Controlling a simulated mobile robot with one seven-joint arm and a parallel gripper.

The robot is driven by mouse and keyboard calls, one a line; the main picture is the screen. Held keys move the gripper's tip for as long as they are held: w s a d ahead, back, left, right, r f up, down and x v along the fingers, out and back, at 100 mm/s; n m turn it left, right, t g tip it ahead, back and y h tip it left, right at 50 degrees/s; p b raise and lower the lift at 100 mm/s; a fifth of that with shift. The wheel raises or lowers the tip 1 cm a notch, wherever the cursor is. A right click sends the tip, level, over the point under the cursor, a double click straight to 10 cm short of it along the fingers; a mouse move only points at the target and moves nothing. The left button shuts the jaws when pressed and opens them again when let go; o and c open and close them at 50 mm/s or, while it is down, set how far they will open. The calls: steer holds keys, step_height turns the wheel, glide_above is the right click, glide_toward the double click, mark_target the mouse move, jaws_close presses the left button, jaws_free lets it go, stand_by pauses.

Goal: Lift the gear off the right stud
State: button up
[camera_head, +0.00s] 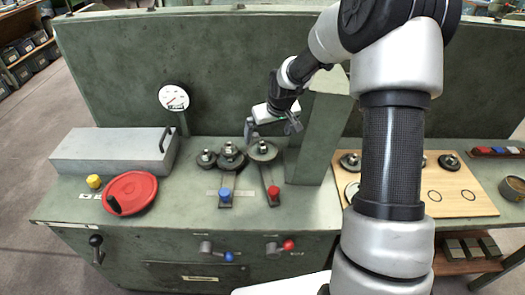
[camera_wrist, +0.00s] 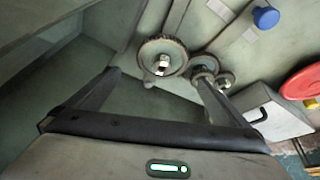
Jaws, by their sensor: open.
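The gear on the right stud (camera_head: 263,151) is a dark toothed disc with a pale hub, at the right of a small group of gears on the green bench. It shows in the wrist view (camera_wrist: 174,52), upper middle, with a bright nut-like stud end at its centre. My gripper (camera_head: 272,128) is above and close to this gear. In the wrist view my gripper (camera_wrist: 156,80) is open and empty, its fingers spread wide, with the gear beyond the tips and roughly between them. Whether either finger touches the gear cannot be told.
Smaller gears (camera_head: 206,158) sit just left of it. Arms with a blue knob (camera_head: 225,194) and a red knob (camera_head: 273,191) extend forward. A green upright (camera_head: 314,145) stands close right. A wooden board (camera_head: 463,197) lies farther right; a red handwheel (camera_head: 132,190) lies left.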

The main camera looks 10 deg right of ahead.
mark_target(263, 145)
steer(key=x, duration=0.4)
steer(key=shift+f, duration=0.1)
steer(key=x, duration=0.5)
steer(key=shift+a, duration=0.2)
steer(key=c, duration=1.7)
steer(key=shift+w, duration=0.15)
